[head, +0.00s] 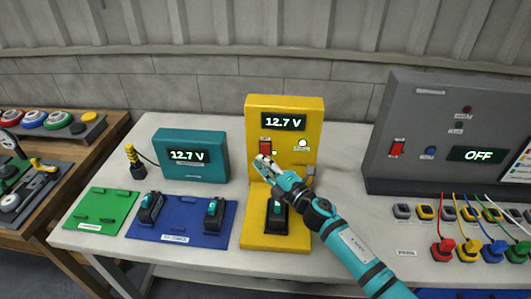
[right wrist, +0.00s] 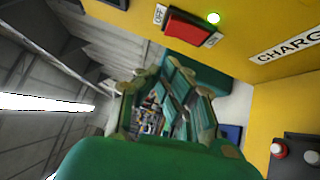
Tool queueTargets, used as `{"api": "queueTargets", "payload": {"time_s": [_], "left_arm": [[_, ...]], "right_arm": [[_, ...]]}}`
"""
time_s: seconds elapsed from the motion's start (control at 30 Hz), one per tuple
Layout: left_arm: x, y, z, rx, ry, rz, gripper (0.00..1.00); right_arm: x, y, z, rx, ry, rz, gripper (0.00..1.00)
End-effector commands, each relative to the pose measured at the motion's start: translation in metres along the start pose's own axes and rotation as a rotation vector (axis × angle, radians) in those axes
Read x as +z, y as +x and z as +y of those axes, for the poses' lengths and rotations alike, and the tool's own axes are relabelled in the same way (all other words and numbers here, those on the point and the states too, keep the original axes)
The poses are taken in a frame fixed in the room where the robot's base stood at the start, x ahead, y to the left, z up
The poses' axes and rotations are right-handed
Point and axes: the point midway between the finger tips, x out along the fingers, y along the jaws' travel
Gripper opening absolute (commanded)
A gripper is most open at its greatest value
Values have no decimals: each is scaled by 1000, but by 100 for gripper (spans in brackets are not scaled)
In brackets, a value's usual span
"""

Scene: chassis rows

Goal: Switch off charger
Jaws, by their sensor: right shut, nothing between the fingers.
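The yellow charger (head: 312,105) stands on the table in the head view, its display (head: 283,122) reading 12.7 V. Its red rocker switch (head: 265,147) is on the front, with a lit lamp (head: 302,144) to the right. A black and teal battery (head: 277,217) sits at the charger's base. My right gripper (head: 262,162) is shut and empty just below the switch; I cannot tell whether it touches the panel. My left gripper is not in view.
A teal meter box (head: 190,155) reading 12.7 V stands to the left, behind a blue mat (head: 180,225) with two batteries. A green mat (head: 100,212) lies farther left. A grey panel (head: 430,110) reading OFF, with coloured cables, stands to the right.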

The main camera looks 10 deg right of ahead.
Motion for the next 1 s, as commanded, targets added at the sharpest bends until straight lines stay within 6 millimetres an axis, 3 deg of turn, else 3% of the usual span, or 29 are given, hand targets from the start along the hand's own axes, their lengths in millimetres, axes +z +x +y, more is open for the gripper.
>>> {"api": "queueTargets", "payload": {"time_s": [0.23, 1.0], "left_arm": [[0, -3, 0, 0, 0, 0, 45], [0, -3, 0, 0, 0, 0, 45]], "right_arm": [[20, 18, 0, 0, 0, -3, 0], [29, 24, 3, -2, 2, -5, 0]]}}
